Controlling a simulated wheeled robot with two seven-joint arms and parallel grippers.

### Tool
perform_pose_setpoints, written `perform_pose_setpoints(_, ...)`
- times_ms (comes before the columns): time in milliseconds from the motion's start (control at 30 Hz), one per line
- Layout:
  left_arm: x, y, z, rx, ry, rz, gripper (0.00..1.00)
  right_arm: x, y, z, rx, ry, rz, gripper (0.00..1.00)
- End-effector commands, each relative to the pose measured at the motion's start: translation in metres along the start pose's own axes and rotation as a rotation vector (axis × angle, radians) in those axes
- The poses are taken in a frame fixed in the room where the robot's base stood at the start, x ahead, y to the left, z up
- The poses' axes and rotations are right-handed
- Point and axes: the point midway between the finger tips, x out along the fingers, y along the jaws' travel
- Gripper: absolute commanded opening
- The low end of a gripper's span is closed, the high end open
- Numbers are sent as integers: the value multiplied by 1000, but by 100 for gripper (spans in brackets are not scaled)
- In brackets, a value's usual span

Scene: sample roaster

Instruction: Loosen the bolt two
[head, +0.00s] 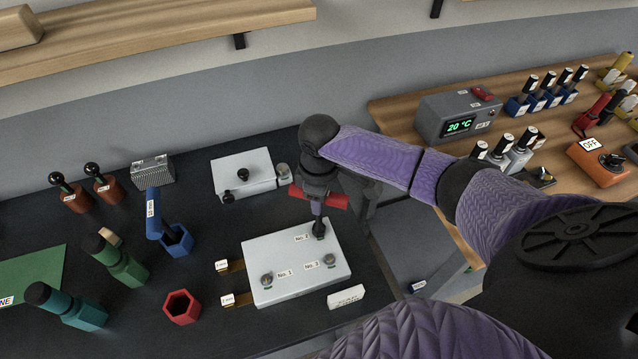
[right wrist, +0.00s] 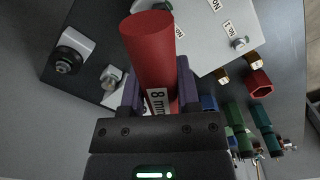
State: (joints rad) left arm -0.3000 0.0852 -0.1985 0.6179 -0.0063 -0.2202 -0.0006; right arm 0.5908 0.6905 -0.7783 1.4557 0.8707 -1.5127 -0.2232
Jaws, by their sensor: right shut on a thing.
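My right gripper (head: 318,190) is shut on a red-handled tool (head: 334,201); its red handle (right wrist: 152,55) with an "8 mm" label shows between the jaws in the right wrist view. The tool's dark shaft points down to the spot by the "No. 2" label on the white plate (head: 270,246). Its dark lower end (head: 319,229) covers bolt two, so I cannot tell how far it is seated. Two other bolts show: one by "No. 1" (head: 267,280) and one at the plate's right (head: 330,260). My left gripper is out of view.
An empty red hexagonal holder (head: 182,307) stands left of the plate. A blue holder (head: 177,241) carries a blue tool (head: 153,214). Green (head: 123,262) and teal (head: 75,308) tools stand further left. A white block with black knobs (head: 243,172) lies behind the plate.

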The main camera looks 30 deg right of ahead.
Motion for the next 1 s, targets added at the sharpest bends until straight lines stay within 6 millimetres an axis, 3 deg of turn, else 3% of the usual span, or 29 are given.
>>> perform_pose_setpoints(767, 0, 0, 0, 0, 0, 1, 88, -1, 2, -3, -2153, 0, 3, 0)
perform_pose_setpoints(1000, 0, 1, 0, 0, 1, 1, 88, -1, 1, -3, -2010, 1, 3, 0)
